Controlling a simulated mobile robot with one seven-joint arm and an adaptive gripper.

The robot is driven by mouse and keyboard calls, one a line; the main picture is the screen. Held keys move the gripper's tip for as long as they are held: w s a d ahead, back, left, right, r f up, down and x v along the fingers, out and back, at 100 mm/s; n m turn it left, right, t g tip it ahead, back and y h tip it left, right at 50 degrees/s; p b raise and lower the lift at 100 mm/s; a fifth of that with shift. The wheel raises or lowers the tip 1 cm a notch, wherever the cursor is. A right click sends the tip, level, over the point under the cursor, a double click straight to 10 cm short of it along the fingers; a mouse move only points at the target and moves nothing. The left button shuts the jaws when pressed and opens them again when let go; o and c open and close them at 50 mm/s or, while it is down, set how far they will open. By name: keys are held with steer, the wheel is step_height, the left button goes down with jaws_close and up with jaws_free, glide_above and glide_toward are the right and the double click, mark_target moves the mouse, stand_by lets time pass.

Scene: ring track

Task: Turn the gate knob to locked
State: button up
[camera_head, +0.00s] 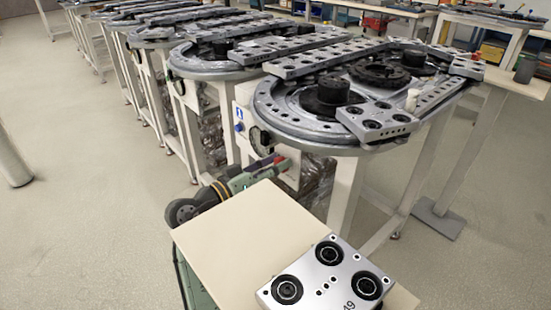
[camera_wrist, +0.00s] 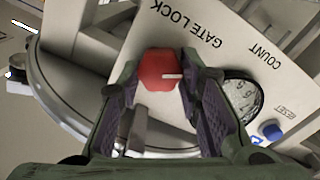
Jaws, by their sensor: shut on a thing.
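The gate knob (camera_wrist: 158,70) is red with a white pointer line, on a pale panel lettered "GATE LOCK" in the wrist view. The line points to the right of that picture. My gripper (camera_wrist: 160,76) has one finger on each side of the knob and is shut on it. Any position marks around the knob are hidden or out of view. In the head view my gripper (camera_head: 268,168) reaches the panel below the front ring track, and the knob cannot be made out clearly there.
A round count dial (camera_wrist: 242,98) and a blue button (camera_wrist: 271,131) sit beside the knob. The ring track (camera_head: 300,135) overhangs the panel. A grey carrier plate (camera_head: 325,280) with black rings lies on my flat top. Open floor (camera_head: 90,220) lies to the left.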

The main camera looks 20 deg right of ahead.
steer(key=shift+w+f+n+p, duration=0.1)
steer(key=shift+w+n+p, duration=0.05)
steer(key=shift+n+p, duration=5.95)
steer(key=o, duration=1.1)
steer(key=shift+o, duration=0.2)
steer(key=v, duration=1.2)
